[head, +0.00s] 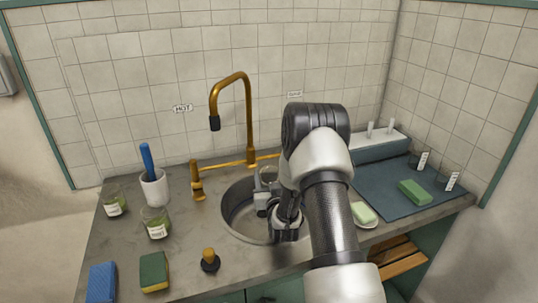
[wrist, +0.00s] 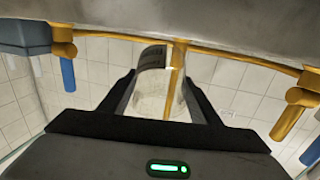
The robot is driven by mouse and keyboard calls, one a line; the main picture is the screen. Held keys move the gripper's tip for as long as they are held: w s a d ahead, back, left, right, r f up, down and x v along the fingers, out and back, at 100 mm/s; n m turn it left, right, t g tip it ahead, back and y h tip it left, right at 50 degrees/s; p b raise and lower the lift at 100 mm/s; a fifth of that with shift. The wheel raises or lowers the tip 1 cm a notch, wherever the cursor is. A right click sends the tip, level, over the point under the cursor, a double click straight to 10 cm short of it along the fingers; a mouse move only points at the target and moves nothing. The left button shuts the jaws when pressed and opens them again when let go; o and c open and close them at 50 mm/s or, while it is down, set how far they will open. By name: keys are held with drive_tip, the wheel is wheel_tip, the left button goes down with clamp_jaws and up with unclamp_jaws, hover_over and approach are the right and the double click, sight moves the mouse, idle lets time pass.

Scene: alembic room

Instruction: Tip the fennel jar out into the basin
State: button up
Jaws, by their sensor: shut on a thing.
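My gripper (head: 264,196) is over the basin (head: 232,208) and shut on a clear glass jar (head: 268,175). In the wrist view the jar (wrist: 158,90) sits between my two fingers (wrist: 160,84). The jar looks clear, with no contents that I can make out, and its label is too small to read. The wrist view is upside down, with the counter at the top, so my wrist is turned over. My arm hides the right part of the basin.
A brass faucet (head: 248,115) stands behind the basin. To the left are two labelled jars with green contents (head: 156,224) (head: 114,205), a cup with a blue-handled brush (head: 154,188) and sponges (head: 154,272). A dark mat (head: 375,190) with labelled glasses (head: 452,181) lies right.

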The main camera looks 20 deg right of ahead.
wheel_tip(320, 180, up, 2)
drive_tip(key=g+p, duration=0.1)
drive_tip(key=p, duration=0.2)
drive_tip(key=shift+g, duration=0.4)
drive_tip(key=g+p, duration=0.1)
drive_tip(key=p, duration=0.1)
drive_tip(key=g+p, duration=0.1)
drive_tip(key=p, duration=0.1)
drive_tip(key=g+y+p, duration=0.1)
drive_tip(key=g+p, duration=0.1)
drive_tip(key=shift+w+d+r+p, duration=0.1)
drive_tip(key=shift+w+r+p, duration=0.2)
drive_tip(key=shift+p, duration=0.1)
drive_tip(key=g+p, duration=0.3)
drive_tip(key=p, duration=0.1)
drive_tip(key=shift+w+g+y, duration=0.1)
drive_tip(key=shift+g+y, duration=0.3)
drive_tip(key=shift+f+g, duration=0.25)
drive_tip(key=shift+g, duration=0.25)
drive_tip(key=shift+g+y, duration=0.3)
drive_tip(key=shift+g, duration=0.7)
